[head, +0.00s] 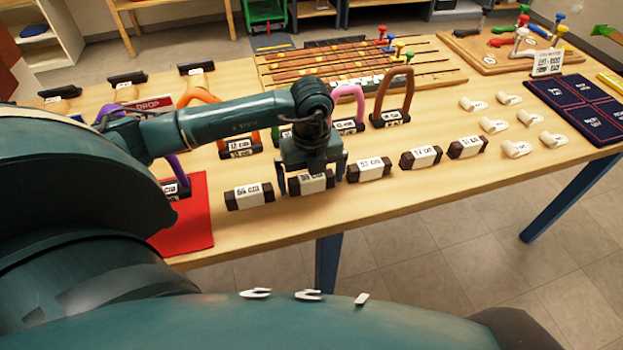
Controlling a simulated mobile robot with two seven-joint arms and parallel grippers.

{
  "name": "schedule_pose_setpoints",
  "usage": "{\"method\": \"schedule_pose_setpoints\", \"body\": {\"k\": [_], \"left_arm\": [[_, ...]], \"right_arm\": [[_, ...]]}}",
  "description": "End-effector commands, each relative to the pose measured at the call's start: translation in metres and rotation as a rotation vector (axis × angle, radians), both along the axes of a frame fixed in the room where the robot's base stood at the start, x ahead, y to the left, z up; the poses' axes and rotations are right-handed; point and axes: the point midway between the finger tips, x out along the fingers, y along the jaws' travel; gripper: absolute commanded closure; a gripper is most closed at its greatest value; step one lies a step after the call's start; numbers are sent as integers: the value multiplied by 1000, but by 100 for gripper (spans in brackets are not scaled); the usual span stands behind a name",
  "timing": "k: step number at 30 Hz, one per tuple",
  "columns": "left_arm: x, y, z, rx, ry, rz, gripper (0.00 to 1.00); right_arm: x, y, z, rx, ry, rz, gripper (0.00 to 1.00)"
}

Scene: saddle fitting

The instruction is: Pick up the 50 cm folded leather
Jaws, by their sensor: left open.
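A row of small dark-ended blocks with white labels lies along the front of the wooden table. The second from the left is a labelled block (318,184) under my left gripper; its label is partly hidden and too small to read surely, so I cannot tell whether it is the 50 cm leather. My left gripper (311,178) is open, pointing down, with a finger at either side of this block. I cannot tell if the fingers touch it. Neighbouring labelled blocks stand to its left (249,196) and right (369,169). My right gripper is not in view.
Coloured loops on labelled bases, including a brown loop (392,99) and a pink loop (349,103), stand behind the row. A red mat (196,226) lies at left. Several white pieces (516,149) and a navy mat (596,125) are at right.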

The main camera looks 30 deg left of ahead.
Motion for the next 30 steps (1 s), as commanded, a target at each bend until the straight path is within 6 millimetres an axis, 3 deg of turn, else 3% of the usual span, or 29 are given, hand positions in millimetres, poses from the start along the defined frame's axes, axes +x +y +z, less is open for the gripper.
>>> {"method": "schedule_pose_setpoints", "body": {"k": [7, 20, 30], "left_arm": [[0, 0, -2, 0, -1, 0, 1], [0, 0, -1, -1, -1, 0, 36], [1, 0, 10, -2, -6, 0, 36]], "right_arm": [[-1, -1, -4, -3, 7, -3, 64], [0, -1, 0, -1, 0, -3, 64], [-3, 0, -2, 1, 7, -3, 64]]}}
